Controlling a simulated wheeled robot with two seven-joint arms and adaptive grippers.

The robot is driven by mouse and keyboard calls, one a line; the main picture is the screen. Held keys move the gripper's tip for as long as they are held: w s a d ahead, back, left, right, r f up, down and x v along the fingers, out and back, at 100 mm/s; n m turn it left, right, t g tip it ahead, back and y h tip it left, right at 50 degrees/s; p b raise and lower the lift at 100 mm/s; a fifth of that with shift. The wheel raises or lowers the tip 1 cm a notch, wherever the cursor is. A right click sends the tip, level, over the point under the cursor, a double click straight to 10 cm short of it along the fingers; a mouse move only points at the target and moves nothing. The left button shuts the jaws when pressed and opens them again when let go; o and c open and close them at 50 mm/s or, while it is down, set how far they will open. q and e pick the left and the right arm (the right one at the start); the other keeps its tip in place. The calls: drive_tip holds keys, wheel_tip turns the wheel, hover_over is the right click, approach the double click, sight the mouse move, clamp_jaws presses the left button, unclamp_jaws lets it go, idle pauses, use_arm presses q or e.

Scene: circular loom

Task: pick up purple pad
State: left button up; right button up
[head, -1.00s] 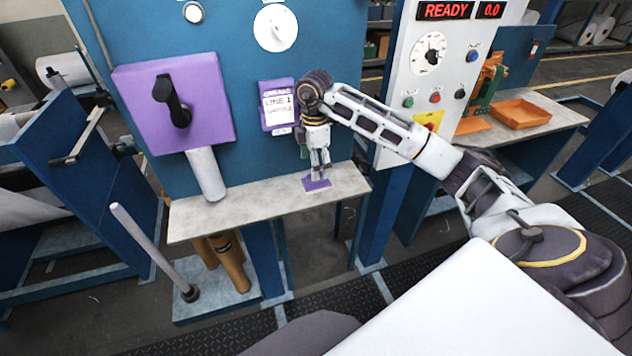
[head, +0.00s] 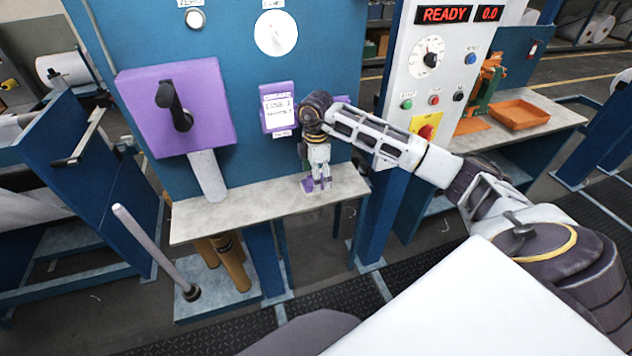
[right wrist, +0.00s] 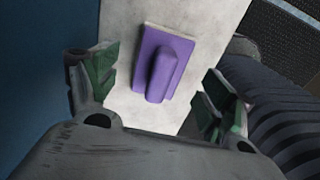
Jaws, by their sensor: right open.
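The purple pad (right wrist: 161,65) lies on the grey shelf, a flat plate with a raised grip ridge along its middle. In the head view the pad (head: 309,187) is mostly hidden by my right gripper (head: 320,184), which points down just above it. In the right wrist view my right gripper (right wrist: 158,95) is open, its green-padded fingers apart on either side of the pad. The ridge lies between the fingers, and no contact shows. My left gripper is not in view.
The narrow grey shelf (head: 225,215) runs along the blue panel (head: 235,90). A purple box with a black handle (head: 180,105) and a purple label holder (head: 278,108) are mounted above it. A control panel (head: 432,70) stands right. The shelf's left part is clear.

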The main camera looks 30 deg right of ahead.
drive_tip(key=shift+f, duration=1.1)
drive_tip(key=c, duration=1.1)
drive_tip(key=shift+r, duration=0.2)
drive_tip(key=shift+s+r, duration=0.1)
drive_tip(key=shift+s, duration=0.05)
wheel_tip(320, 180, up, 6)
drive_tip(key=shift+r+b, duration=0.2)
drive_tip(key=shift+b, duration=0.85)
drive_tip(key=shift+s+a+b, duration=0.75)
drive_tip(key=shift+s+b, duration=0.05)
drive_tip(key=shift+s, duration=2.4)
drive_tip(key=shift+s+a+b, duration=0.8)
drive_tip(key=shift+s+b, duration=0.05)
drive_tip(key=shift+s, duration=2.3)
drive_tip(key=shift+s+a+b, duration=0.75)
drive_tip(key=shift+s+b, duration=0.05)
drive_tip(key=shift+s, duration=2.4)
